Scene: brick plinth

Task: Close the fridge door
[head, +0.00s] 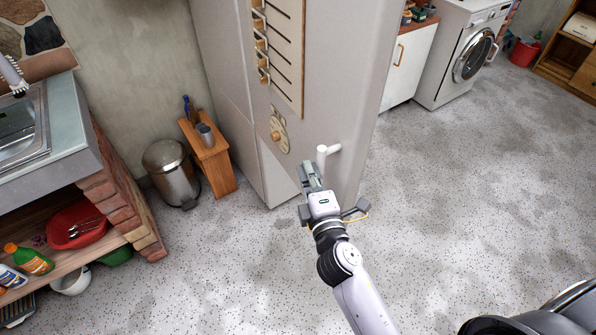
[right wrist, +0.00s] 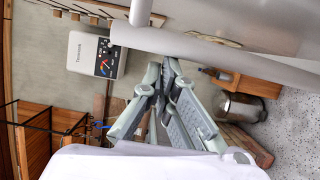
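The tall pale fridge (head: 225,75) stands at the centre of the head view. Its door (head: 345,75) has a white bar handle (head: 322,158) near the right edge. I cannot tell how far the door is open. My right gripper (head: 309,174) is beside the handle, on its left in the head view, with its fingers together and nothing visible between them. In the right wrist view the fingertips (right wrist: 165,68) meet near the edge of the white handle bar (right wrist: 220,52). I cannot tell if they touch it. My left gripper is out of view.
A metal bin (head: 173,172) and a small wooden shelf (head: 210,158) stand left of the fridge. A sink counter (head: 70,145) on brick is at far left. A washing machine (head: 458,55) stands at the back right. The speckled floor (head: 470,170) to the right is clear.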

